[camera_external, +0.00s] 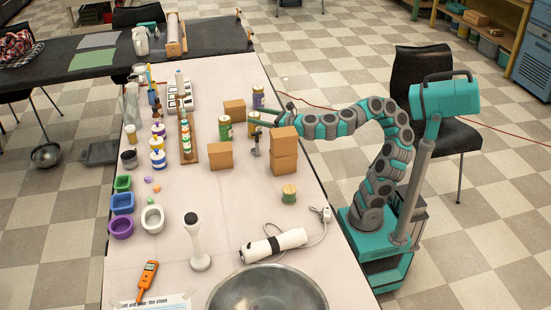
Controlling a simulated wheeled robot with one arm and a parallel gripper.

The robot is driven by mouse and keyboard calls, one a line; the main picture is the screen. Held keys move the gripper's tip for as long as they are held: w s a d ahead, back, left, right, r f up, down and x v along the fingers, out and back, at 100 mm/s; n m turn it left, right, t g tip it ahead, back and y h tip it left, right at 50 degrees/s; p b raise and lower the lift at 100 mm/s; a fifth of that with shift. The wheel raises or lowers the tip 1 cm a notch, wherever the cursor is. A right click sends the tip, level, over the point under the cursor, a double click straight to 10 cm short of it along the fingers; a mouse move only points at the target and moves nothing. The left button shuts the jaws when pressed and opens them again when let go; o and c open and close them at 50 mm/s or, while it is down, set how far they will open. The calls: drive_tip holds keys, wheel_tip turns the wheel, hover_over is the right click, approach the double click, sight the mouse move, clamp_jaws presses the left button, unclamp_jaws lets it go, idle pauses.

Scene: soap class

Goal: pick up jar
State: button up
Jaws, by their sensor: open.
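Several small jars stand on the long pale table (235,270). A green jar (225,129) stands left of my gripper. Another green-and-yellow jar (253,125) is close to my fingers, which partly cover it. A purple-labelled jar (258,97) stands just behind. A jar with a green band (289,194) stands alone nearer the camera. My gripper (263,114) is open and reaches left from the arm, low over the table among these jars. I cannot tell whether a finger touches the nearest jar.
A wooden rack (186,142) of small bottles is further left. A blender (275,245) and a metal bowl (267,292) are nearer the camera.

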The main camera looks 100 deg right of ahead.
sight(251, 114)
drive_tip(key=w+d, duration=0.1)
drive_tip(key=w+d+f, duration=0.1)
drive_tip(key=shift+w+d+b, duration=0.25)
drive_tip(key=shift+w+b, duration=0.05)
drive_tip(key=shift+w, duration=0.1)
drive_tip(key=shift+w+d+r, duration=0.1)
drive_tip(key=shift+w+d, duration=0.25)
drive_tip(key=shift+w, duration=0.3)
drive_tip(key=shift+c, duration=0.3)
clamp_jaws()
